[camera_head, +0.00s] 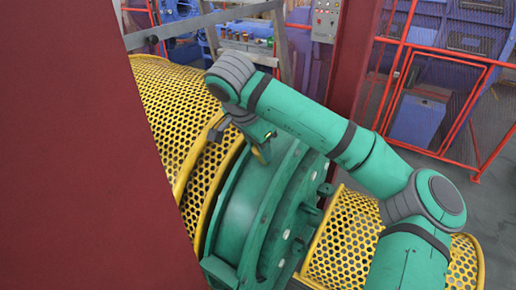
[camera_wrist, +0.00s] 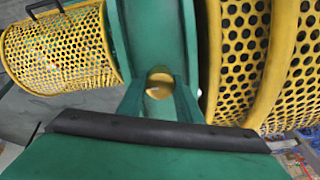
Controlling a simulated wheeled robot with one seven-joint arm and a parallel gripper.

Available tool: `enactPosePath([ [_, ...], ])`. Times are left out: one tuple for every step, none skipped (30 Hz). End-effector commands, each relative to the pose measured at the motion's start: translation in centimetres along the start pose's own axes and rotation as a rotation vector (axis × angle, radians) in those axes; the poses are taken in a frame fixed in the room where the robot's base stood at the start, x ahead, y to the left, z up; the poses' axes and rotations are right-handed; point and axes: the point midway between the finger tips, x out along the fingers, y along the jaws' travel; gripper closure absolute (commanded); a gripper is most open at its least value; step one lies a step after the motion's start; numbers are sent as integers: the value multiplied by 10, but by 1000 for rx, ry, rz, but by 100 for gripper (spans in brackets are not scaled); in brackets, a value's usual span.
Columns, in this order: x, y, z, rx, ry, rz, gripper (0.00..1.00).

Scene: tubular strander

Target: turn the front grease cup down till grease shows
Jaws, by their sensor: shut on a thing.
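The front grease cup (camera_wrist: 159,78) is a small round brass-coloured cap, seen in the wrist view between the two green fingers of my gripper (camera_wrist: 160,94). My gripper is shut on it, one finger on each side. In the head view my gripper (camera_head: 262,150) reaches down to the top of the green machine housing (camera_head: 240,205), and a small yellow bit of the cup (camera_head: 265,147) shows at the fingertips. The cup's lower part and its seat are hidden. I cannot make out any grease.
Yellow perforated guards (camera_head: 170,105) lie left of the housing, and another (camera_head: 340,240) lies to its right. A dark red panel (camera_head: 80,150) fills the left of the head view, and a dark red post (camera_head: 353,60) stands behind my arm. Red fencing (camera_head: 440,95) stands at the back right.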

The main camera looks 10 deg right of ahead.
Motion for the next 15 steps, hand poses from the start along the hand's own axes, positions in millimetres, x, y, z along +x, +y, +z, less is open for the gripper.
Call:
enactPosePath([
  [0,0,0,15,-1,-2,91],
  [0,0,0,30,-1,-1,91],
  [0,0,0,51,-1,-1,91],
  [0,0,0,68,-1,-2,91],
  [0,0,-1,89,0,-3,91],
  [0,1,-1,117,0,-3,91],
  [0,1,-1,139,0,-2,91],
  [0,1,-1,163,0,-2,91],
  [0,1,-1,197,0,-3,91],
  [0,1,-1,224,1,-4,91],
  [0,1,-1,252,1,-4,91],
  [0,1,-1,290,1,-4,91],
  [0,1,-1,319,1,-5,91],
  [0,1,-1,347,1,-5,91],
  [0,2,-1,386,1,-5,91],
])
